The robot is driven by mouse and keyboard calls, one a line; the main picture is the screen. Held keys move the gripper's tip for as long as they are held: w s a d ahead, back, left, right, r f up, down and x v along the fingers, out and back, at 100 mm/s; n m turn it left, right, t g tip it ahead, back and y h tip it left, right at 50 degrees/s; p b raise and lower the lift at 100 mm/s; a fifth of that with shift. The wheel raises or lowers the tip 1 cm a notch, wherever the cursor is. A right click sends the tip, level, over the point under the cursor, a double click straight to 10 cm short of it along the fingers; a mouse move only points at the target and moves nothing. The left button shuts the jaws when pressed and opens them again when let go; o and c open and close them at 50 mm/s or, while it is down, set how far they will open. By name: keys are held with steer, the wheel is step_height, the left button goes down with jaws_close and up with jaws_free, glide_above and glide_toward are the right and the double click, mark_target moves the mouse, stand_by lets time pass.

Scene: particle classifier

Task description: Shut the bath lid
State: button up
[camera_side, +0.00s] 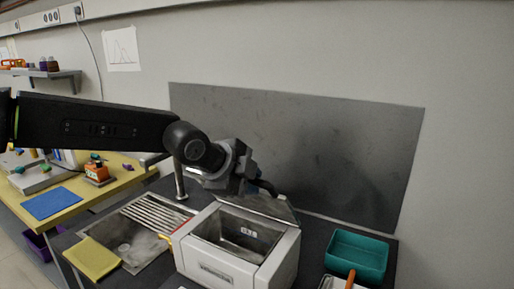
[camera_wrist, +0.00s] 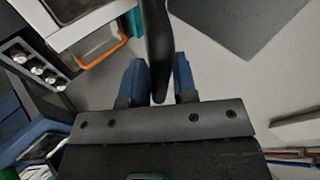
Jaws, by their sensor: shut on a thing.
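The bath (camera_side: 222,270) is a white box with a metal-lined basin, standing on the dark counter in the side view. Its grey lid (camera_side: 264,207) is raised and tilted at the back edge, so the basin is open. My gripper (camera_side: 256,186) is above the back of the bath, at the lid. In the wrist view my gripper (camera_wrist: 159,75) has its two blue fingers on either side of a dark curved handle (camera_wrist: 157,30) and is shut on it. In the side view, my gripper partly hides the handle and lid.
A sink (camera_side: 130,232) with a drain rack and a yellow cloth (camera_side: 93,259) lies left of the bath. A teal tub (camera_side: 357,256) stands to the right. A dark panel (camera_side: 330,150) covers the wall behind. A yellow table (camera_side: 70,205) is at far left.

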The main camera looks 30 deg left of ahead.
steer(key=shift+s+f, duration=1)
steer(key=shift+s, duration=0.15)
steer(key=shift+s+f, duration=1.05)
steer(key=shift+f, duration=0.1)
steer(key=shift+s+f, duration=0.45)
steer(key=shift+f, duration=0.2)
steer(key=shift+s+f, duration=0.4)
steer(key=shift+f, duration=0.2)
